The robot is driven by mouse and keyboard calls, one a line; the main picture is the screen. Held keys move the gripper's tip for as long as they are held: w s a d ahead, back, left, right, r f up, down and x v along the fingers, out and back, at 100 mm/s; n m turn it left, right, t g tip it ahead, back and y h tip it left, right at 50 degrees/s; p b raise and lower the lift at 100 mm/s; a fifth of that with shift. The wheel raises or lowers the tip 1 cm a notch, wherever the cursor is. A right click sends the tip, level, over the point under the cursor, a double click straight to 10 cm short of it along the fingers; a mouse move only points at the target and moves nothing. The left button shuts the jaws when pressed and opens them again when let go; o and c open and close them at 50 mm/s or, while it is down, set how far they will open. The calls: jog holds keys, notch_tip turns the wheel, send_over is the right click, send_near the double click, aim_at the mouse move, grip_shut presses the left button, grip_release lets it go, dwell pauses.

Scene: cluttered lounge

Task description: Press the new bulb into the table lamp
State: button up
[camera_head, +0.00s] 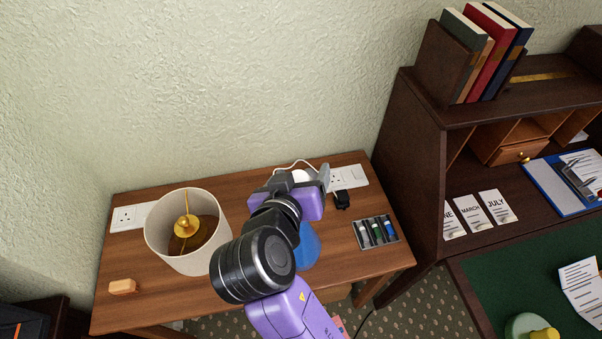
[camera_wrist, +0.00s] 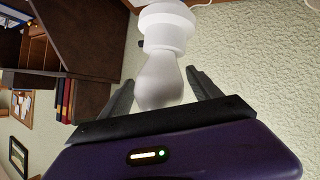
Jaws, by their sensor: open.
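A white bulb (camera_wrist: 160,82) is between my gripper's (camera_wrist: 158,92) parted fingers in the wrist view. The fingers are open, with a gap showing on the right side. The bulb's narrow end meets a white stepped fitting (camera_wrist: 168,22); I cannot tell how firmly it sits there. In the head view, my gripper (camera_head: 308,176) is over the back of the wooden table, with a white part (camera_head: 300,176) between its fingers. A lamp shade (camera_head: 163,240), cream with a brass centre, stands at the left. A blue object (camera_head: 307,248) is partly hidden by my arm.
A tan block (camera_head: 122,287) lies at the front left. A dark bureau (camera_head: 425,150) with books stands close on the right.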

jog(key=b+v, duration=0.1)
jog(key=v, duration=0.7)
dwell(0.6)
